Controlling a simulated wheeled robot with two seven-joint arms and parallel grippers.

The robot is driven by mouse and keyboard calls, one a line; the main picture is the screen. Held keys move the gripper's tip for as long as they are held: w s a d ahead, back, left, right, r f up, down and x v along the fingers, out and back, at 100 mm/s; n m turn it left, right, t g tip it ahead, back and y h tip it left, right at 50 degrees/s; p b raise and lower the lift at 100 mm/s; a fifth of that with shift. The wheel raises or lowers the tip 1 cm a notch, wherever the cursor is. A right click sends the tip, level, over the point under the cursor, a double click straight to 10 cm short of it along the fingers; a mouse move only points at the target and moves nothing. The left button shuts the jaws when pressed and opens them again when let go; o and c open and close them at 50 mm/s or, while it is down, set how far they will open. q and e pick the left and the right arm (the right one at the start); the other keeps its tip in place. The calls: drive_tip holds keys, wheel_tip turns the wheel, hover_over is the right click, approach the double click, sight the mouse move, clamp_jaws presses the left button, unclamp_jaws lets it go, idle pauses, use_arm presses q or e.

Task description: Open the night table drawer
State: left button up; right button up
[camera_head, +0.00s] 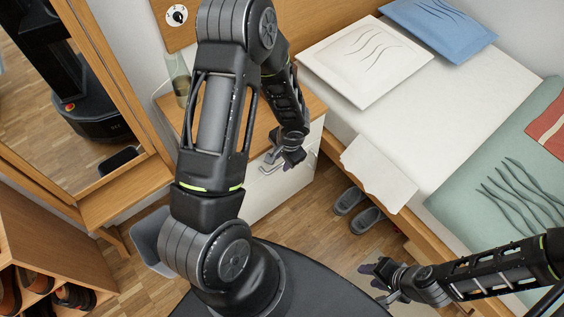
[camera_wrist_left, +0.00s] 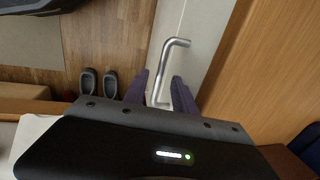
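The night table has a wooden top (camera_head: 312,104) and a white front (camera_head: 285,190); its drawer looks shut, though my left arm hides part of it. A metal bar handle (camera_wrist_left: 166,66) stands out from the white front in the left wrist view. My left gripper (camera_head: 287,163) is at the front of the night table. In the left wrist view its dark fingers (camera_wrist_left: 160,92) are apart, with the handle bar between them; I cannot tell whether they touch it. My right gripper (camera_head: 372,280) is over the floor beside the bed, with its fingers apart and empty.
The bed (camera_head: 440,95) with pillows stands to the right of the night table. A glass vase (camera_head: 181,85) stands on the table top. A mirror (camera_head: 60,110) and a shoe rack (camera_head: 50,240) are at the left.

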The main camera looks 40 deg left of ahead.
use_arm(q)
drive_tip(key=shift+a+f, duration=0.15)
drive_tip(key=shift+f, duration=0.65)
clamp_jaws()
drive_tip(key=shift+w, duration=0.1)
idle(0.8)
